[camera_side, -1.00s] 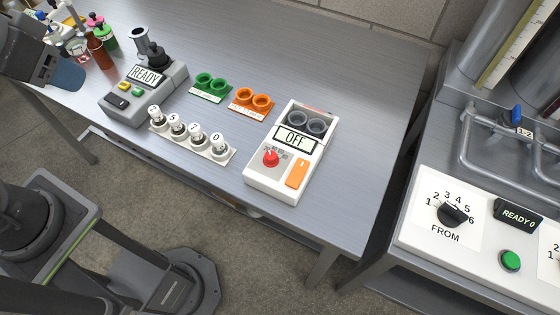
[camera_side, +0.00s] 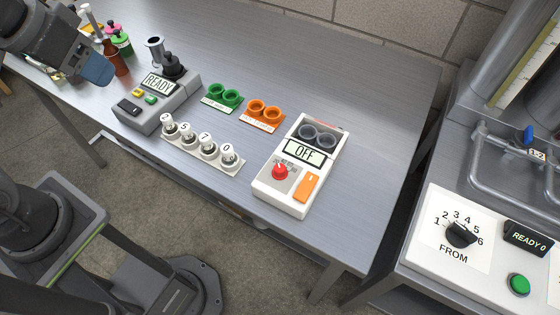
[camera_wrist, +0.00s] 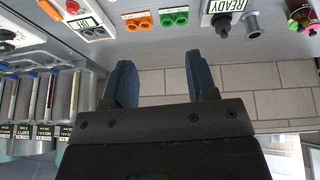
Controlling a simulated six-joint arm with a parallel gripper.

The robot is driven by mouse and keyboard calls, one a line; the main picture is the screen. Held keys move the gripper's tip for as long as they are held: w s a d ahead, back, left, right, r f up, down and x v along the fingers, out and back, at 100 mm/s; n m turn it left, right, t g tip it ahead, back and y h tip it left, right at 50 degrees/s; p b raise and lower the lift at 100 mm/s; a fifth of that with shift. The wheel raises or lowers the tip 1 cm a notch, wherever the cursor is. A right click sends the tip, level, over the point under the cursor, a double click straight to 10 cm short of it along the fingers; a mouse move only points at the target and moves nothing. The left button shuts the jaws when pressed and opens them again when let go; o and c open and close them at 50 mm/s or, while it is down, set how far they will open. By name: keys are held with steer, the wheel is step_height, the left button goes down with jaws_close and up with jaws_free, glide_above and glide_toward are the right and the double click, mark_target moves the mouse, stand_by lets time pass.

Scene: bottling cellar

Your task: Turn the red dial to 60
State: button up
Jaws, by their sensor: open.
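The red dial (camera_side: 280,172) sits on the lower left of a white device (camera_side: 262,188) near the front right of the bench. The device's display (camera_side: 304,152) reads OFF, and the numbers around the dial are too small to read. An orange switch (camera_side: 307,186) is right of the dial. The dial also shows at the top edge of the wrist view (camera_wrist: 72,6). My gripper (camera_side: 97,70) is at the upper left of the side view, far from the dial. In the wrist view its two blue fingers (camera_wrist: 162,84) are apart with nothing between them.
Left of the device stand white numbered vials (camera_side: 208,150), orange cups (camera_side: 264,110), green cups (camera_side: 224,95) and a grey READY machine (camera_side: 150,112). Bottles (camera_side: 120,42) crowd the far left. A white FROM panel (camera_side: 440,265) stands right, across a gap. The bench behind the device is clear.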

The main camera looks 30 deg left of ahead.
steer(key=w+d+r+n+g+h, duration=0.1)
steer(key=w+d+g, duration=0.2)
steer(key=w+d, duration=0.3)
steer(key=n+g, duration=0.3)
steer(key=g, duration=0.3)
glide_above(280, 167)
steer(key=w+a, duration=0.2)
steer(key=w, duration=0.3)
step_height(280, 167, down, 12)
steer(key=x, duration=1.3)
steer(key=shift+s+d+f, duration=0.1)
steer(key=shift+d+f, duration=0.05)
steer(key=c, duration=0.9)
